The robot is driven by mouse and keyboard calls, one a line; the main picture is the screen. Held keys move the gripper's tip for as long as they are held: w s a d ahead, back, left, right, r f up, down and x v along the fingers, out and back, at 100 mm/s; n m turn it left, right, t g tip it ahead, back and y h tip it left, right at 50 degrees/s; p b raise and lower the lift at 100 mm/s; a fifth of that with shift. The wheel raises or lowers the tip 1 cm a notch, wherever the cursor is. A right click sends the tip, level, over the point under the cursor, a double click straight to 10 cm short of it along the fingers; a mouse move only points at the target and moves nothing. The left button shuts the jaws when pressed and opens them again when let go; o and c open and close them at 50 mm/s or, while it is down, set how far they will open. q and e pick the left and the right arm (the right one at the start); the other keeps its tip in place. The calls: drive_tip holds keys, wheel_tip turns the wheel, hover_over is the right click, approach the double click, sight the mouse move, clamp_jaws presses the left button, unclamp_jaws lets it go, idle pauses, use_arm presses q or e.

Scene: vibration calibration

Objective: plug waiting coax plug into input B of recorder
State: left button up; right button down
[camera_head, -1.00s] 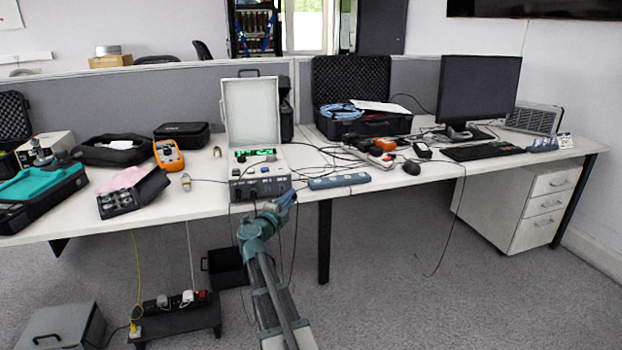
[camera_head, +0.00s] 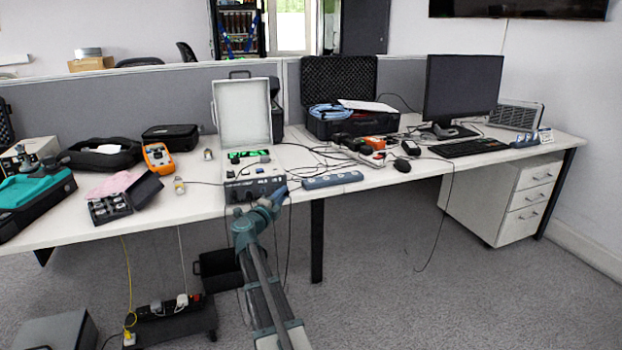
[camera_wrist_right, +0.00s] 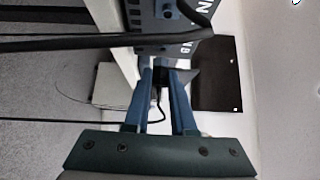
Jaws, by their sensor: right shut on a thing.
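The recorder (camera_head: 238,194) is a grey case with its lid raised and a lit green display, at the table's front edge. In the right wrist view its front panel (camera_wrist_right: 150,22) shows white letters, with "IN" and "B" readable. My right gripper (camera_head: 274,198) is at the right end of that front. In the wrist view its blue fingers (camera_wrist_right: 165,70) are shut on a small dark piece, apparently the coax plug, mostly hidden between them. A thin dark cable hangs below the fingertips. Whether the plug touches a socket cannot be told. My left gripper is not in view.
A blue-grey power strip (camera_head: 333,180) lies just right of the recorder. Loose black cables run behind it. An orange meter (camera_head: 158,158) and an open dark box (camera_head: 112,207) stand to the left. A dark bin (camera_head: 215,275) is under the table.

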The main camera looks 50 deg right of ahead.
drive_tip(key=shift+w+a, duration=0.25)
drive_tip(key=shift+a, duration=0.2)
drive_tip(key=shift+w+a, duration=0.2)
drive_tip(key=shift+a, duration=0.1)
drive_tip(key=shift+a, duration=0.1)
drive_tip(key=shift+w+d, duration=0.25)
drive_tip(key=shift+w, duration=0.15)
idle(5.8)
drive_tip(key=shift+s+a, duration=0.2)
drive_tip(key=shift+s, duration=0.15)
idle(0.6)
